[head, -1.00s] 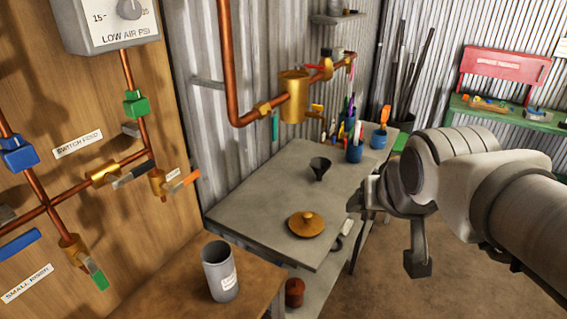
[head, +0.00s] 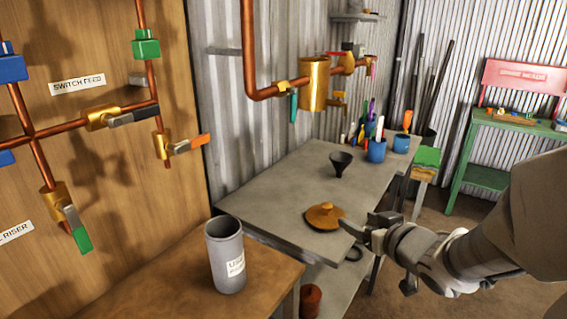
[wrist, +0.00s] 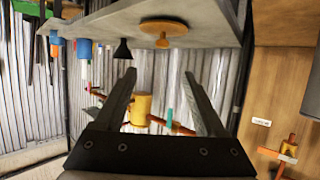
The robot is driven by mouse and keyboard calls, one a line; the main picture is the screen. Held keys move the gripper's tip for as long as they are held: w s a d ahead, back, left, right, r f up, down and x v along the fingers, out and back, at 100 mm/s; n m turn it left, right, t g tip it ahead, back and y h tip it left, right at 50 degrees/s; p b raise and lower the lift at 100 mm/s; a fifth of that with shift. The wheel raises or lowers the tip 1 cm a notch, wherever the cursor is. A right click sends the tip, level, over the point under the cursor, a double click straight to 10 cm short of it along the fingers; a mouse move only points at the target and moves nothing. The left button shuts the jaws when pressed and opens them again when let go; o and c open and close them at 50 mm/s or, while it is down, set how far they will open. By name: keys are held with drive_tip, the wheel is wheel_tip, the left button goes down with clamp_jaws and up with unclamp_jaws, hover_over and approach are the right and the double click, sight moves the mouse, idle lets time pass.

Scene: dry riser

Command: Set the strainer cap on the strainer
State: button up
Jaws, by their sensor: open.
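The strainer cap (head: 325,217) is a round brass-coloured lid with a knob, lying knob up on the grey table. It also shows in the inverted wrist view (wrist: 163,28). The strainer (head: 314,84) is a brass cylinder on the copper pipe by the corrugated wall, above the table's back side; it also shows in the wrist view (wrist: 141,108). My gripper (head: 358,232) is just right of the cap in the head view, by the table's right edge. Its fingers (wrist: 160,77) are apart with nothing held between them. Contact with the cap cannot be told.
A black funnel (head: 341,162) and blue cups (head: 376,150) with pens stand farther back on the table (head: 275,195). A grey canister (head: 226,258) stands on the wooden bench at front left. Valves and pipes line the left wall. A green bench (head: 490,178) is at the right.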

drive_tip(key=p, duration=0.1)
drive_tip(key=b, duration=0.2)
approach(329, 210)
drive_tip(key=x, duration=0.5)
drive_tip(key=shift+w+d+r, duration=0.1)
drive_tip(key=shift+w+r, duration=0.1)
drive_tip(key=shift+w, duration=0.15)
drive_tip(key=shift+w+f, duration=0.15)
drive_tip(key=shift+w, duration=0.4)
drive_tip(key=x, duration=0.1)
drive_tip(key=b+x, duration=0.2)
drive_tip(key=x, duration=0.1)
drive_tip(key=shift+s+a+f, duration=0.1)
drive_tip(key=shift+a+f, duration=0.2)
drive_tip(key=shift+f, duration=0.1)
drive_tip(key=shift+w+a+f, duration=0.1)
drive_tip(key=shift+w, duration=0.35)
clamp_jaws()
